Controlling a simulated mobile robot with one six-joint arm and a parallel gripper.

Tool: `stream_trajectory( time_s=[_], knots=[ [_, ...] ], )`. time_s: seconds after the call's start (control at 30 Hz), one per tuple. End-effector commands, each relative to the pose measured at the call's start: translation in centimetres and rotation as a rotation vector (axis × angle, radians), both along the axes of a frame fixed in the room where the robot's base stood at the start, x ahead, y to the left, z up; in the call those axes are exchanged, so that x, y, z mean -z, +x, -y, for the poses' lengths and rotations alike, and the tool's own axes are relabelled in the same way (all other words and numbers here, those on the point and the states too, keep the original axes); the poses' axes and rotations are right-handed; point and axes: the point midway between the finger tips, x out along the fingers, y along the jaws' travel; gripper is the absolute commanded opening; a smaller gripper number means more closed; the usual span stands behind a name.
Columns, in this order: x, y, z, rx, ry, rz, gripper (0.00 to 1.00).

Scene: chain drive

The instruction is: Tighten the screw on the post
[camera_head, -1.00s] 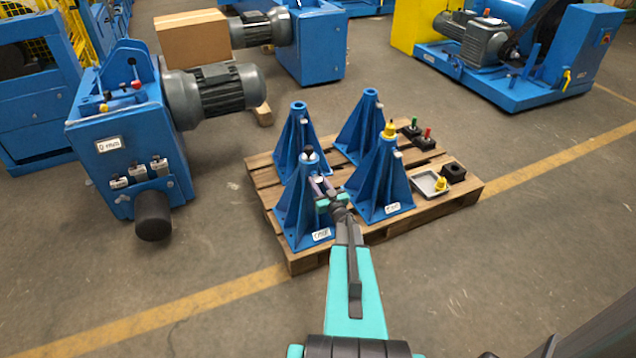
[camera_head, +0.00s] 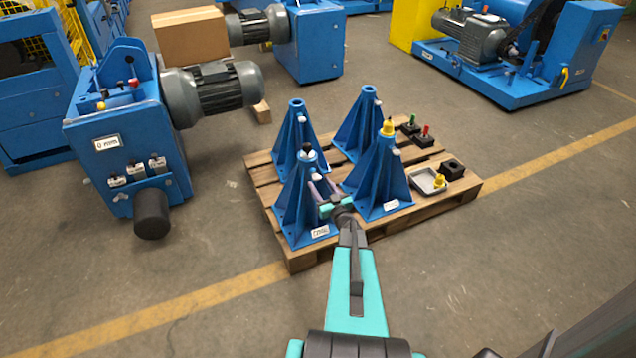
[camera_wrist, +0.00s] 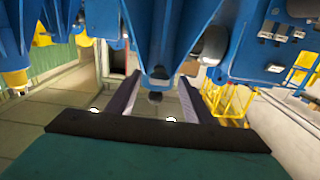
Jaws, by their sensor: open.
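The front-left blue post (camera_head: 300,205) stands upright on the pallet. A black-headed screw (camera_head: 307,149) with a pale collar sits at its top. My gripper (camera_head: 320,187) is at the right side of this post, below the screw head. In the wrist view the post (camera_wrist: 160,45) appears upside down, its dark screw tip (camera_wrist: 155,97) showing between the two purple fingers of my gripper (camera_wrist: 157,85). The fingers are apart, with visible space on both sides; I see no contact. The front-right post (camera_head: 382,180) carries a yellow screw (camera_head: 388,128).
Two more blue posts stand behind on the wooden pallet (camera_head: 270,215). A blue machine (camera_head: 125,135) with a motor stands left. Floor in front is clear.

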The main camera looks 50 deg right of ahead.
Motion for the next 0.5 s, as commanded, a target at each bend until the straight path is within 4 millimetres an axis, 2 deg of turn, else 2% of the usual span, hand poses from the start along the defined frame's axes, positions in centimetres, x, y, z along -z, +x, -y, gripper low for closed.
stream_trajectory(
  time_s=[0.5],
  knots=[
    [0.0,-6.6,-2.8,0.001,0.002,-0.001,0.47]
  ],
)
